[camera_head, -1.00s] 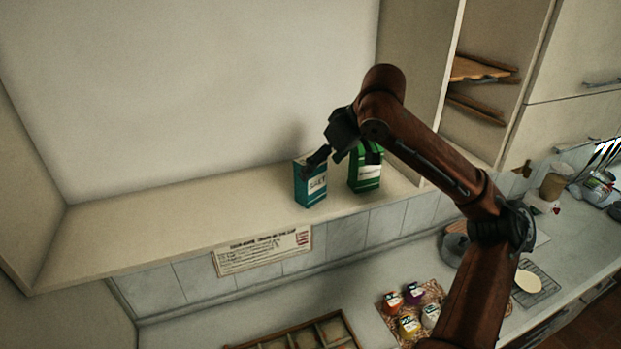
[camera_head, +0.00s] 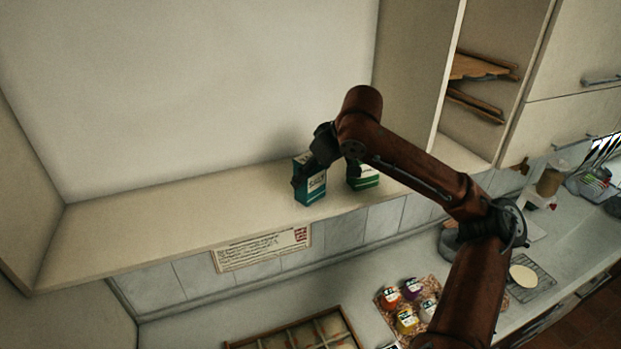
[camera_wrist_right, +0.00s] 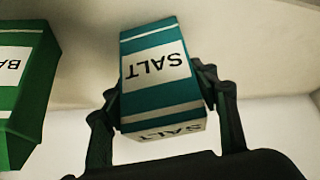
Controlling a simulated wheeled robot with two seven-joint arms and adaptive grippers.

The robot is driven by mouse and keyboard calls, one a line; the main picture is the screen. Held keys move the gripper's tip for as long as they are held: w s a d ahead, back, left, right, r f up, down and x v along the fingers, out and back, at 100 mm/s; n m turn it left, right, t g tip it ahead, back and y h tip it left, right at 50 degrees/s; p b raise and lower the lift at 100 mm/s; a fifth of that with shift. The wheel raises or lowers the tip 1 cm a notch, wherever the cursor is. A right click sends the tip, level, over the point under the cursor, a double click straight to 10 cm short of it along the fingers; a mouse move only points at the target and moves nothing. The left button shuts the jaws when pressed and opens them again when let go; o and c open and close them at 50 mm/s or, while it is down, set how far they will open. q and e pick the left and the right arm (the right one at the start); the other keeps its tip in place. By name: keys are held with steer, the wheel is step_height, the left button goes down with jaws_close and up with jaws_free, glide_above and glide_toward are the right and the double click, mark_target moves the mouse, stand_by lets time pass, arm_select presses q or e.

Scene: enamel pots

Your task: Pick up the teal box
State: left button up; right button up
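The teal box (camera_head: 311,186), labelled SALT, stands upright on the pale shelf (camera_head: 190,206). In the right wrist view the teal box (camera_wrist_right: 160,75) fills the space between the two fingers of my right gripper (camera_wrist_right: 165,100). The fingers are spread, one along each side of the box and very close to it. I cannot tell whether they press on it. In the head view my right gripper (camera_head: 310,175) covers part of the box. My left gripper is not in view.
A green box (camera_head: 364,178) stands just right of the teal one; it also shows in the wrist view (camera_wrist_right: 25,100). A cabinet wall (camera_head: 415,90) rises further right. The shelf's left part is bare. Small jars (camera_head: 407,320) stand on the counter below.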

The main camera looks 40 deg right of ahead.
steer(key=c, duration=0.8)
steer(key=shift+c, duration=0.7)
steer(key=shift+w+r, duration=0.1)
